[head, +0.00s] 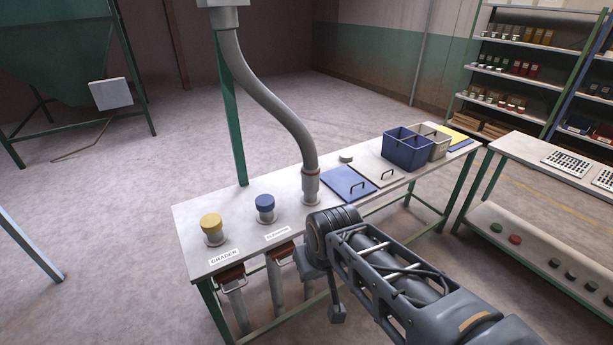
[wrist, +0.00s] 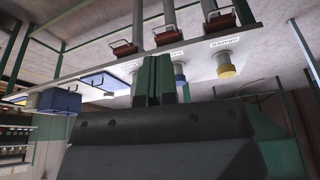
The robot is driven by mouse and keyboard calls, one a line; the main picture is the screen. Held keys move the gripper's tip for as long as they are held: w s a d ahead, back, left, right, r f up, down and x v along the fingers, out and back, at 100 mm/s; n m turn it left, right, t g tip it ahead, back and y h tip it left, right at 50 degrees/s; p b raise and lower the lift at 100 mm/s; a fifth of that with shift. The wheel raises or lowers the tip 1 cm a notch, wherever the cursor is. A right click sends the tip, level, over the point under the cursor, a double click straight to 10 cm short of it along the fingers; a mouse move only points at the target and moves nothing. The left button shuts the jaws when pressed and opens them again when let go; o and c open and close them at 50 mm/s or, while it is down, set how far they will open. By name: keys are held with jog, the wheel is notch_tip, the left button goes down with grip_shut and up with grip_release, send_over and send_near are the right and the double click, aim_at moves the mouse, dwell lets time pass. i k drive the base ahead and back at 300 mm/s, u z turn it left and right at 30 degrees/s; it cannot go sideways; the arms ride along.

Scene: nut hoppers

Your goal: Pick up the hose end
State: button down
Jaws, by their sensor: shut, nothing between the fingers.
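The grey hose (head: 267,92) hangs from an overhead fitting and curves down to the table. Its hose end (head: 311,183), a grey collar with a thin reddish band, stands upright over a flanged port on the table, right of the blue cap. My arm is in front of the table, just right of and nearer than the hose end. In the wrist view, which looks upside down, my gripper (wrist: 155,60) is shut and empty, apart from the caps. I cannot make out the hose end there. In the head view my fingers are not clear.
A yellow-capped port (head: 211,227) and a blue-capped port (head: 265,208) stand left of the hose. Pipes with red-brown slides (head: 231,275) hang under the table (head: 192,252). Blue lid (head: 349,184), beige lid (head: 380,170) and blue bin (head: 408,150) lie to the right.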

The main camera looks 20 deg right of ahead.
aim_at(310, 178)
jog(key=z, duration=1.35)
jog(key=i, duration=1.3)
jog(key=u, duration=3.05)
